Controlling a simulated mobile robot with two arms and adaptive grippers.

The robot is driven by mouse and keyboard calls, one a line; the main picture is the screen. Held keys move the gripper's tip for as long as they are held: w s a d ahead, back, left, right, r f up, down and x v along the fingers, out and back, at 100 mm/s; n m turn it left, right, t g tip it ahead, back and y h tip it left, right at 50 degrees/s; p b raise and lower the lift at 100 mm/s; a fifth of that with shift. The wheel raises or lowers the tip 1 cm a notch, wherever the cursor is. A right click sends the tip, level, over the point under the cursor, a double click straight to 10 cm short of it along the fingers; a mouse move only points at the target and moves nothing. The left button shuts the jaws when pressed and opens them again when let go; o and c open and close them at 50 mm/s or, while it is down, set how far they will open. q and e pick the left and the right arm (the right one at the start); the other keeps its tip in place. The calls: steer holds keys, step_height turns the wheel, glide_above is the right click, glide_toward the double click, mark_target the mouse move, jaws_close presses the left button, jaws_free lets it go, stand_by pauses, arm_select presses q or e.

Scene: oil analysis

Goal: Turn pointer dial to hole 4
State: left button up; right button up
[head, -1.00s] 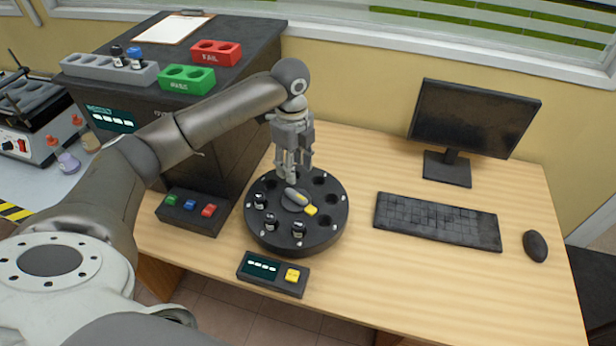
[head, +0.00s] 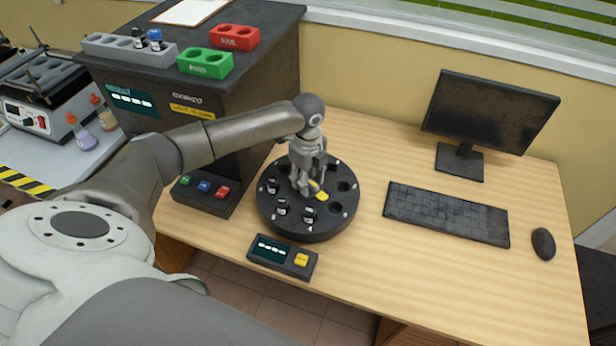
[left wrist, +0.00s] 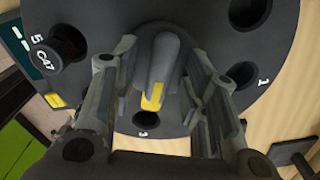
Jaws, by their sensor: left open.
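The round black dial (head: 340,226) sits on the wooden desk, with holes around its top and several dark-capped vials in the holes on its left and front side. Its grey pointer (left wrist: 157,72) has a yellow tip (head: 321,196). In the left wrist view the tip points at an empty hole whose small label looks like 3. A vial (left wrist: 66,45) marked C47 stands by the number 5, and an empty hole (left wrist: 240,75) is by the 1. My left gripper (head: 306,188) is open over the dial's centre, fingers on either side of the pointer. My right gripper is out of view.
A control box with a yellow button (head: 283,257) lies in front of the dial. A three-button box (head: 205,194) is left of it. A keyboard (head: 446,214), monitor (head: 490,122) and mouse (head: 543,243) stand to the right. A dark cabinet (head: 255,90) is behind left.

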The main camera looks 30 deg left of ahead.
arm_select(q)
steer(key=c, duration=0.4)
jaws_close()
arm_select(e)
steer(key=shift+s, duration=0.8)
arm_select(q)
steer(key=shift+r+m+p, duration=0.15)
steer(key=shift+m+p, duration=0.35)
steer(key=shift+m, duration=0.1)
steer(key=shift+m+p, duration=0.65)
steer(key=shift+m, duration=0.45)
steer(key=m+p, duration=0.1)
steer(key=m, duration=0.2)
steer(key=shift+m, duration=1.2)
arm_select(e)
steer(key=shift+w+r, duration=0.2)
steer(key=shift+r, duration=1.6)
